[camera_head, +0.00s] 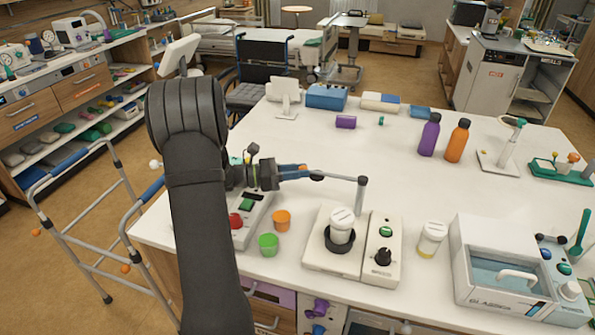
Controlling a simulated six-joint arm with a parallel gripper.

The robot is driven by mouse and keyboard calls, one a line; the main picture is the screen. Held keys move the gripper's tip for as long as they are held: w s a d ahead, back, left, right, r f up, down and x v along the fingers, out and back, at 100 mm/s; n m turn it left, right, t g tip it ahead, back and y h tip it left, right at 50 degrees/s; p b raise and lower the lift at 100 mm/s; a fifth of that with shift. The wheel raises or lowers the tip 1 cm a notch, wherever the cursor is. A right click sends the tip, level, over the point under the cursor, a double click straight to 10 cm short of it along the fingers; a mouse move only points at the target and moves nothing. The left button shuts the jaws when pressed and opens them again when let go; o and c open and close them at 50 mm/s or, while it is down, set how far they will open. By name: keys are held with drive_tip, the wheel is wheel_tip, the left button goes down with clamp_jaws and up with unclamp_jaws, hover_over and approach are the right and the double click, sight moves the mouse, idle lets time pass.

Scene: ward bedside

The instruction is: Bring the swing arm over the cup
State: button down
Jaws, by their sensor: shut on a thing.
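The swing arm (340,179) is a thin grey bar, running left from the top of a short upright grey post (361,196). The post stands behind a white device (318,254). A white lidded cup (342,224) sits upright in a black ring on that device. My gripper (308,173) has blue fingers and is shut on the swing arm near its dark left end. In the picture, the gripper and this end are up and left of the cup, not above it. The exact finger contact is too small to see.
A control box (382,250) with a green button and black knob adjoins the device. Green (268,245) and orange (282,220) cups stand left, beside a box with a red button. A yellowish lidded jar (431,240) stands right.

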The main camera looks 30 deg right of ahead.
drive_tip(key=s+a+n+t+y, duration=0.2)
drive_tip(key=s+a+n+t, duration=0.2)
drive_tip(key=s+n+t, duration=0.6)
drive_tip(key=shift+s+n+t, duration=0.3)
drive_tip(key=shift+s+t, duration=2.3)
drive_tip(key=shift+t, duration=0.3)
drive_tip(key=c, duration=1.1)
unclamp_jaws()
drive_tip(key=shift+c, duration=0.2)
drive_tip(key=shift+w+a, duration=0.1)
